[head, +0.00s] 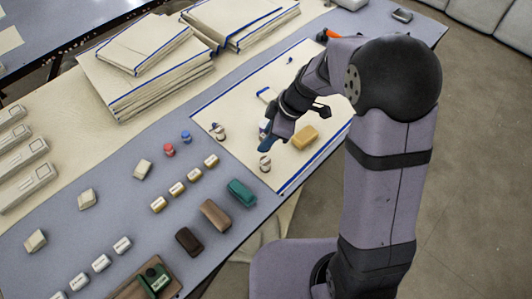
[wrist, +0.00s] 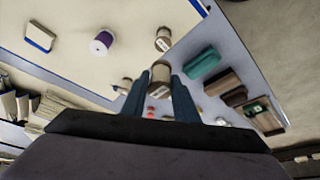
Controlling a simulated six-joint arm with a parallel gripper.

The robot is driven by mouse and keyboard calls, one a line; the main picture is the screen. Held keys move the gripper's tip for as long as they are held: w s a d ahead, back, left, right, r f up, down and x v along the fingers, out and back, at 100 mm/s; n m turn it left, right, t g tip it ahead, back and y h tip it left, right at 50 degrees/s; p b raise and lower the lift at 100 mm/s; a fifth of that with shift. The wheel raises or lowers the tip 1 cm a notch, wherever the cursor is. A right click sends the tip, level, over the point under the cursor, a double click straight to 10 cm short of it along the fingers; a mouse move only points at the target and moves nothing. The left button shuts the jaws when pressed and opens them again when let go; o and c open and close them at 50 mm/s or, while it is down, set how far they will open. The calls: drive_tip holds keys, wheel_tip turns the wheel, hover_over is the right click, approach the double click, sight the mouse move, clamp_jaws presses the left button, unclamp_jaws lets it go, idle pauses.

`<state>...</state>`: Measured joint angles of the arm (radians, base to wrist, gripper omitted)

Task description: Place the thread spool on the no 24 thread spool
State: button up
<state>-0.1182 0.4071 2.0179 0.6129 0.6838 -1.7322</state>
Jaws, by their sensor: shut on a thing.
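My gripper (head: 268,146) is over the cream cloth in the head view. In the wrist view its fingers (wrist: 160,86) are shut on a beige thread spool (wrist: 160,72) with a pale label. A second beige spool (wrist: 163,40) stands apart from it on the cloth; it also shows just below my fingertips in the head view (head: 264,164). Another beige spool (head: 217,131) stands near the cloth's left edge, and in the wrist view it is beside my left finger (wrist: 123,83). I cannot read any spool number. The held spool is not clear in the head view.
A purple spool (wrist: 101,43) and a tan block (head: 305,137) are close to my gripper on the cloth. Teal (head: 241,192) and brown blocks (head: 215,215) lie nearby. Red (head: 169,150) and blue spools (head: 186,136) and folded cloth stacks (head: 150,85) lie left.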

drive_tip(key=shift+f, duration=3.65)
drive_tip(key=shift+f, duration=0.15)
drive_tip(key=o, duration=1)
drive_tip(key=shift+r, duration=0.2)
drive_tip(key=shift+r, duration=0.2)
drive_tip(key=v, duration=1.1)
drive_tip(key=shift+d+r, duration=0.2)
drive_tip(key=shift+r, duration=0.05)
